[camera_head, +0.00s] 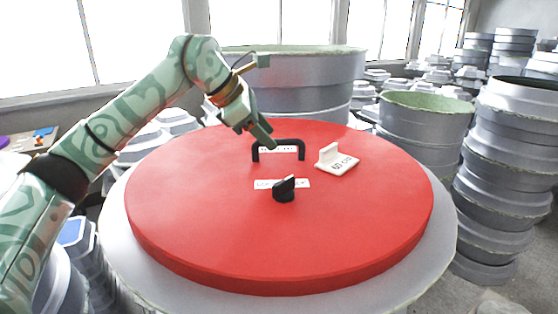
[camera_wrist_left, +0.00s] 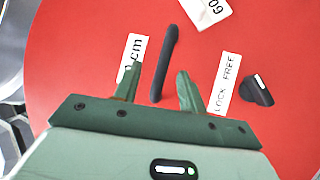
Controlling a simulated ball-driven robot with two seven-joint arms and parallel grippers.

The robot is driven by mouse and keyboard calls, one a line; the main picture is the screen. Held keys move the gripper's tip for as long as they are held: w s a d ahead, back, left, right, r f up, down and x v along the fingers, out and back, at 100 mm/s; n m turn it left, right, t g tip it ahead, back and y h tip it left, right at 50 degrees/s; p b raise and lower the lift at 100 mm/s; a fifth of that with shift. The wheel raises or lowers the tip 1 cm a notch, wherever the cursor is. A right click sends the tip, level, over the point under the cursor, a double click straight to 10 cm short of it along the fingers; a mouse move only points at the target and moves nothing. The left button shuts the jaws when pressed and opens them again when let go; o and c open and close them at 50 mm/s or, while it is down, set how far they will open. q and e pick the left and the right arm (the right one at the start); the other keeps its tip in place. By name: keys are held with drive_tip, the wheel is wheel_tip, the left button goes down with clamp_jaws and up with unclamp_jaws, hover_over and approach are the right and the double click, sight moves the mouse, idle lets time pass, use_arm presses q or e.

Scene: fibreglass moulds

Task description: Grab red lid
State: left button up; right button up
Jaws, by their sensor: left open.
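The red lid (camera_head: 200,215) is a large round disc lying flat on a pale grey mould in the head view. A black bar handle (camera_head: 278,142) stands at its far middle, with a black knob (camera_head: 284,189) nearer. My left gripper (camera_head: 264,137) is above the lid, just left of the handle. In the left wrist view, its two green fingers (camera_wrist_left: 157,92) are apart, with the black handle (camera_wrist_left: 165,65) running between and beyond them. I cannot tell whether they touch it. The red lid (camera_wrist_left: 80,60) fills most of that view. My right gripper does not show.
A white bracket (camera_head: 336,160) and a white label (camera_head: 296,183) are on the lid. Stacked grey moulds (camera_head: 508,180) crowd the right side, and a large grey mould (camera_head: 310,85) stands behind. The front of the lid is clear.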

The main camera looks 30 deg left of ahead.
sight(276, 140)
use_arm(q)
drive_tip(key=x, duration=0.2)
drive_tip(key=p+x, duration=0.1)
drive_tip(key=shift+w+d+f, duration=0.1)
drive_tip(key=shift+d+f, duration=0.05)
drive_tip(key=shift+d, duration=0.4)
drive_tip(key=shift+w+d+f, duration=0.1)
drive_tip(key=shift+w+f, duration=0.15)
drive_tip(key=shift+w, duration=0.05)
drive_tip(key=shift+s, duration=0.15)
drive_tip(key=c, duration=0.9)
